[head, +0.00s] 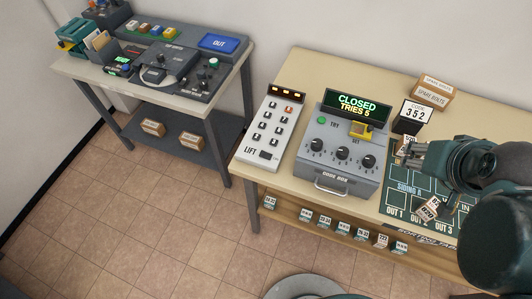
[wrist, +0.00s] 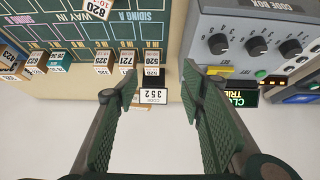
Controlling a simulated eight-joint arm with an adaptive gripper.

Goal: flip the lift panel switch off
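My gripper (head: 407,149) is at the right, beyond the code box and well away from the panel. In the wrist view my gripper (wrist: 160,82) has its two green fingers wide apart, with nothing held between them.
The grey code box (head: 337,150) with knobs and a CLOSED display (head: 353,104) stands between panel and gripper. A 352 code card (wrist: 153,96) stands beyond the fingertips. A siding board (wrist: 75,35) carries several numbered blocks. Another desk (head: 70,66) stands at the left.

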